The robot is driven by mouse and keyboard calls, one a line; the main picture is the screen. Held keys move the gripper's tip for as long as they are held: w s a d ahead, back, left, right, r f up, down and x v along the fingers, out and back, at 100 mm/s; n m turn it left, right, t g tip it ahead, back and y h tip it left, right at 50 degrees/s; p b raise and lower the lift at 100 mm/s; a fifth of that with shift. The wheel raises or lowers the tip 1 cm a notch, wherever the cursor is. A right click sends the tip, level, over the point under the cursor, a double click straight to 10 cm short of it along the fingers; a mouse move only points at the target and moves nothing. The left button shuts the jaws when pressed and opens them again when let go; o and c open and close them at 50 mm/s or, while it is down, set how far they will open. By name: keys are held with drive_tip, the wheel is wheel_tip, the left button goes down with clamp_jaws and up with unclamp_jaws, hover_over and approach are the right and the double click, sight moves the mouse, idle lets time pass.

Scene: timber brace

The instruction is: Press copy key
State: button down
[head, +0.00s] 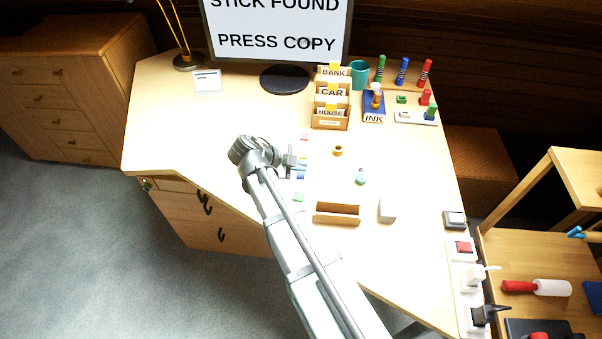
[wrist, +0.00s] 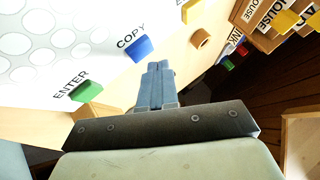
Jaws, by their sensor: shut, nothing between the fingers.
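The blue copy key (wrist: 138,48) stands beside the printed word COPY in the wrist view. It also shows as a small blue patch beside my gripper in the head view (head: 300,175). My gripper (wrist: 158,68) is shut and empty, its fingertips just to the right of and below the copy key in the wrist view. I cannot tell whether they touch it. The green enter key (wrist: 87,91) is at the lower left and a yellow key (wrist: 190,11) is at the top. The monitor (head: 280,30) reads "STICK FOUND" and "PRESS COPY".
A small orange ring (head: 338,150) and a wooden tray (head: 337,213) lie right of the keys. Card boxes (head: 330,112), a teal cup (head: 360,73) and an ink box (head: 374,107) stand behind. A power strip (head: 465,290) runs along the right edge.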

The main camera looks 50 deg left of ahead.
sight(298, 175)
drive_tip(key=shift+f, duration=0.1)
drive_tip(key=shift+f, duration=0.35)
drive_tip(key=shift+f, duration=0.4)
idle(1.1)
drive_tip(key=shift+r, duration=0.85)
drive_tip(key=shift+r, duration=2.5)
